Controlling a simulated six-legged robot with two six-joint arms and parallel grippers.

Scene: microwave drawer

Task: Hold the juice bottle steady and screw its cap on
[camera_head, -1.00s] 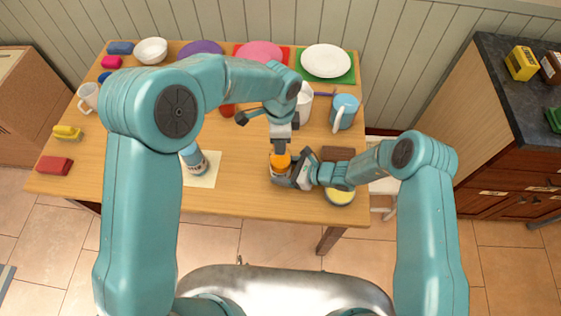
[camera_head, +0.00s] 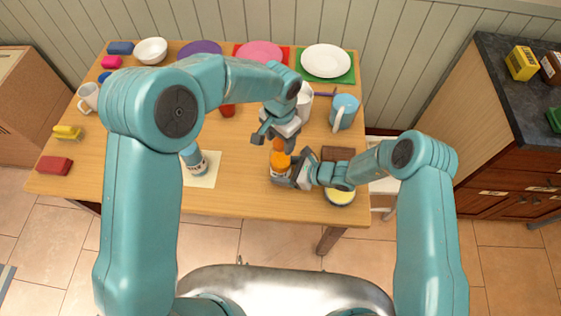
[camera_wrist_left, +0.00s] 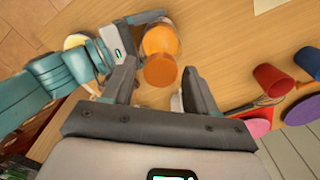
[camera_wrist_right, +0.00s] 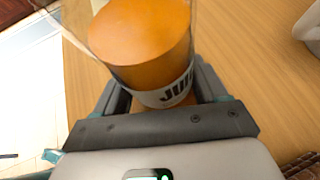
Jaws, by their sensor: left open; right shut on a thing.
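The juice bottle (camera_head: 281,166), clear with orange juice and a white label, stands near the front of the table. My right gripper (camera_head: 288,178) is shut on its lower body. The bottle's label and orange contents fill the right wrist view (camera_wrist_right: 150,45). The orange cap (camera_head: 278,145) shows at the top of the bottle, and also in the left wrist view (camera_wrist_left: 160,70). I cannot tell how firmly it sits on the neck. My left gripper (camera_head: 277,137) is open above the cap, its fingers apart on either side of it.
A yellow-filled bowl (camera_head: 340,197) is right of my right gripper. The table between the sheet and juice bottle is clear.

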